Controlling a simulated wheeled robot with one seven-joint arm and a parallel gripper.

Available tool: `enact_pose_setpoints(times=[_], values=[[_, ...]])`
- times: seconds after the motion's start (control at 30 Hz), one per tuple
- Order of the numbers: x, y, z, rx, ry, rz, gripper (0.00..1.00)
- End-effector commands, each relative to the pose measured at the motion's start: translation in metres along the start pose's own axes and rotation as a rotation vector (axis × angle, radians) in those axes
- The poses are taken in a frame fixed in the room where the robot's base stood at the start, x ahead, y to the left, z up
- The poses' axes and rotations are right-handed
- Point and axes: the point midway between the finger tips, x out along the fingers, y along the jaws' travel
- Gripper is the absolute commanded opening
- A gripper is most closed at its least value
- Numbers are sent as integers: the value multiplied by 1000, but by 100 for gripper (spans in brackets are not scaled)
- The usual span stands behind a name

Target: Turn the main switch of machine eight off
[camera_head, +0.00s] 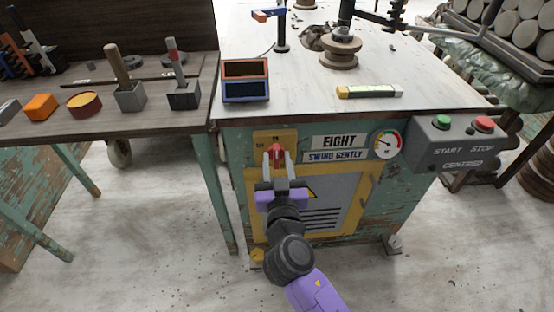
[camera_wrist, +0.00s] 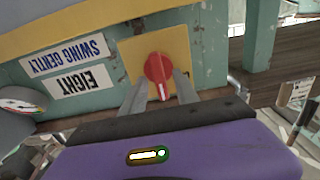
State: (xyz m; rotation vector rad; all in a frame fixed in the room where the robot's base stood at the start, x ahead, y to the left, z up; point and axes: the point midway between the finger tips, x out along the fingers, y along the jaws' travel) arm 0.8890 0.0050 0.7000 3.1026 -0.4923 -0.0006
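The main switch is a red rotary knob (camera_head: 276,152) on a yellow plate at the upper left of machine eight's front. Its plate has "ON" above and "OFF" to the left. In the wrist view, which is turned over, the knob (camera_wrist: 157,68) has a white pointer line directed down the picture, matching the ON side. My gripper (camera_head: 278,176) is in front of the knob. In the wrist view its fingers (camera_wrist: 162,84) are apart, one on each side of the knob. I see no clear contact.
The "EIGHT" and "SWING GENTLY" labels (camera_head: 337,149) and a gauge (camera_head: 387,144) are right of the switch. A START/STOP box (camera_head: 460,140) sits at the right corner. A wooden bench (camera_head: 160,115) with tools stands close at left. Clear floor lies in front.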

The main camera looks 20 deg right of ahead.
Motion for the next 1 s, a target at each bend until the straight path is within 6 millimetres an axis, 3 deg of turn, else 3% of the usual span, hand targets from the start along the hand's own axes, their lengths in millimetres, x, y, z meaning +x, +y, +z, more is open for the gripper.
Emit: enact_pose_setpoints(times=[0.33, 0.5, 0.53, 1.0], values=[[5, 0, 0, 1, 0, -1, 36], [5, 0, 0, 0, 0, -1, 3], [5, 0, 0, 0, 0, -1, 0], [5, 0, 0, -59, 0, 0, 0]])
